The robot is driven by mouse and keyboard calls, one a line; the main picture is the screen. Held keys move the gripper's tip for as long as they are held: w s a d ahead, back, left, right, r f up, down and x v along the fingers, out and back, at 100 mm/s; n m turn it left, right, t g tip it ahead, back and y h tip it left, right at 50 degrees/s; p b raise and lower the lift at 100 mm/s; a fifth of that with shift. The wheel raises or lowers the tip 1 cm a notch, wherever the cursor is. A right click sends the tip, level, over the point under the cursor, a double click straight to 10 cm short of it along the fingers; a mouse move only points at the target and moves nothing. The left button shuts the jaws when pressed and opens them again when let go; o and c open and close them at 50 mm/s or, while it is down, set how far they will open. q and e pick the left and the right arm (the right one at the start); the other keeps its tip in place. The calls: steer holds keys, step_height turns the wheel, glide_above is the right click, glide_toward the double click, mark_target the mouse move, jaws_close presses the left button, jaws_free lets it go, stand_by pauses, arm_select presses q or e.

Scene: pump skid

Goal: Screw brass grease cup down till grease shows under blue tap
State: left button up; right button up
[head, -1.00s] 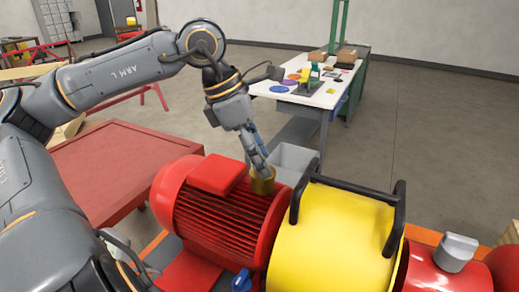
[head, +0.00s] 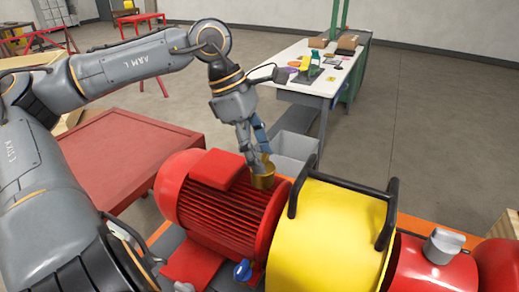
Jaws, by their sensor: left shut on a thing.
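The brass grease cup (head: 262,179) stands on top of the red ribbed motor (head: 215,212), near its end by the yellow guard. My left gripper (head: 260,165) reaches down from above and is shut on the cup, its fingers at the cup's upper part. The blue tap (head: 242,271) shows low on the near side of the motor, at the bottom of the picture. No grease can be made out around the tap at this size. My right gripper is not in view.
A yellow guard (head: 325,240) with a black handle bar (head: 342,188) stands right of the cup. A grey bin (head: 293,150) is behind it. A red table (head: 125,165) is at left, a white-topped workbench (head: 325,82) farther back. Open floor lies at right.

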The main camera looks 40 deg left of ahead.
arm_select(q)
steer(key=o, duration=1.2)
steer(key=shift+c, duration=0.2)
steer(key=v, duration=1.2)
